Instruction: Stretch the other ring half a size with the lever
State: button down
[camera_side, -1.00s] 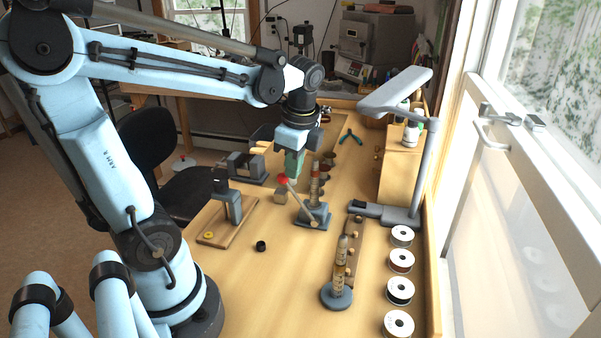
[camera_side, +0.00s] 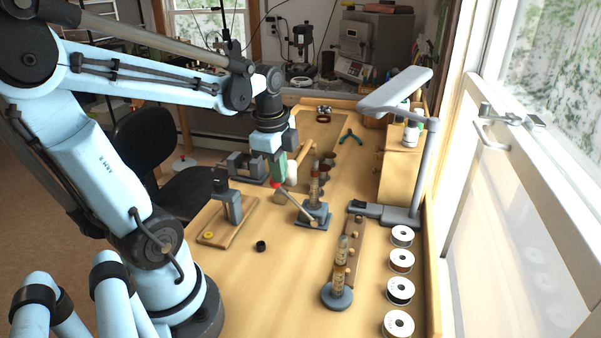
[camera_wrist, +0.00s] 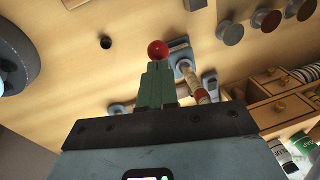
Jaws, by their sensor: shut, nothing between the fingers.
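The ring stretcher (camera_side: 313,215) stands on the bench, with an upright segmented post (camera_side: 315,185) on its grey base. It also shows in the wrist view (camera_wrist: 181,58). Its lever (camera_side: 299,207) slants up to the left and ends in a red ball (camera_side: 277,185), also in the wrist view (camera_wrist: 158,49). My gripper (camera_side: 278,174), with green fingers, is shut and empty right at the ball. In the wrist view the closed fingertips (camera_wrist: 157,66) end beside the ball; I cannot tell whether they touch. No ring is clear on the post.
A stepped ring mandrel (camera_side: 340,275) stands nearer on the bench. A wooden board (camera_side: 228,220) carries a grey press and a yellow disc. A small black ring-like piece (camera_side: 260,246) lies beside it. Spools (camera_side: 401,261) line the right edge. A lamp (camera_side: 400,214) stands behind.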

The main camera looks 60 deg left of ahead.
jog(key=shift+t+h, duration=0.9)
jog(key=shift+s+a+f, duration=0.75)
jog(key=shift+f, duration=0.45)
jog(key=shift+s+a+f, duration=0.75)
jog(key=shift+f, duration=0.5)
jog(key=shift+s+a+f, duration=0.75)
jog(key=shift+f, duration=0.45)
jog(key=shift+r, duration=0.15)
